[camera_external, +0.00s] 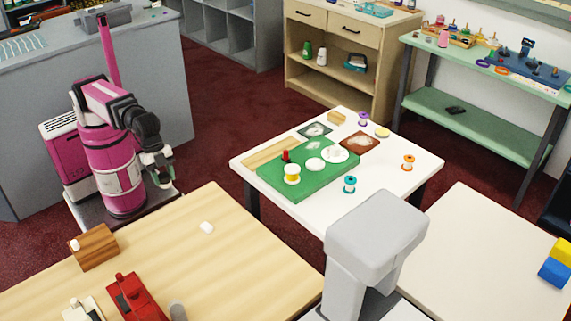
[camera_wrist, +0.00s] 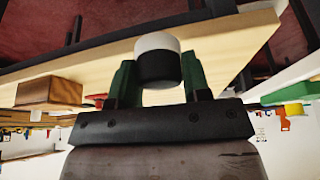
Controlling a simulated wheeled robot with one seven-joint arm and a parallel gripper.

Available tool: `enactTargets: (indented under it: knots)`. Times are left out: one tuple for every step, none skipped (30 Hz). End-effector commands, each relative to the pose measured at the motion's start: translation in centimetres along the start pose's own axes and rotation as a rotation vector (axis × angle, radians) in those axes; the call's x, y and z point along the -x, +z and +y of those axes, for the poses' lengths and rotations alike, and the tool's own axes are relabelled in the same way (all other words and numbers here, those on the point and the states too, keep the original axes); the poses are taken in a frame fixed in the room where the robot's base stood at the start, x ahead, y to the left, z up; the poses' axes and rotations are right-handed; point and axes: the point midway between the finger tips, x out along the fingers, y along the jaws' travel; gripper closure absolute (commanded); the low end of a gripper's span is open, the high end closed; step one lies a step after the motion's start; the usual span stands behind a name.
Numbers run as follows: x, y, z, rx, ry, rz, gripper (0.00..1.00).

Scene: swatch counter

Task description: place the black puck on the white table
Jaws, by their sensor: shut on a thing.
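My gripper (camera_wrist: 159,62) is shut on a short cylinder with a black side and a white end, which I take to be the black puck (camera_wrist: 158,72). The green fingers press it from both sides in the wrist view. In the external view my gripper (camera_external: 158,170) hangs at the left, beyond the far edge of the wooden table, and the puck is too small to make out clearly. The white table (camera_external: 395,190) stands in the middle, to the right of my gripper and well apart from it.
On the white table lie a green board (camera_external: 292,194) with white discs, a teal spool (camera_external: 350,184), an orange spool (camera_external: 408,162) and a brown tile (camera_external: 359,143). Its front right is bare. The wooden table (camera_external: 170,255) holds a brown block (camera_external: 95,252). Another pale table (camera_external: 480,245) is at right.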

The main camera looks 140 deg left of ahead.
Motion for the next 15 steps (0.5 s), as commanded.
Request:
enactTargets:
  knots:
    - [-1.0, 1.1, 0.1, 0.017, -0.007, -0.003, 0.83]
    - [-1.4, 1.5, 0.1, 0.027, -0.011, -0.002, 0.83]
    - [-1.9, 1.9, 0.1, 0.038, -0.016, -0.001, 0.83]
    - [-2.3, 2.2, 0.1, 0.047, -0.02, -0.001, 0.83]
    - [-2.6, 2.5, 0.2, 0.054, -0.024, 0.0, 0.83]
    - [-2.9, 2.8, 0.2, 0.062, -0.027, 0.002, 0.83]
    - [-3.2, 3.0, 0.2, 0.068, -0.029, 0.002, 0.83]
    - [-3.4, 3.1, 0.2, 0.073, -0.031, 0.002, 0.83]
    - [-3.6, 3.3, 0.2, 0.077, -0.033, 0.002, 0.83]
    - [-3.7, 3.4, 0.2, 0.079, -0.034, 0.003, 0.83]
    - [-3.8, 3.4, 0.2, 0.082, -0.035, 0.004, 0.83]
    - [-3.9, 3.5, 0.2, 0.084, -0.036, 0.005, 0.83]
    - [-3.9, 3.5, 0.2, 0.085, -0.036, 0.005, 0.83]
    - [-3.9, 3.5, 0.2, 0.086, -0.037, 0.005, 0.83]
    - [-3.7, 3.4, 0.2, 0.086, -0.037, 0.006, 0.83]
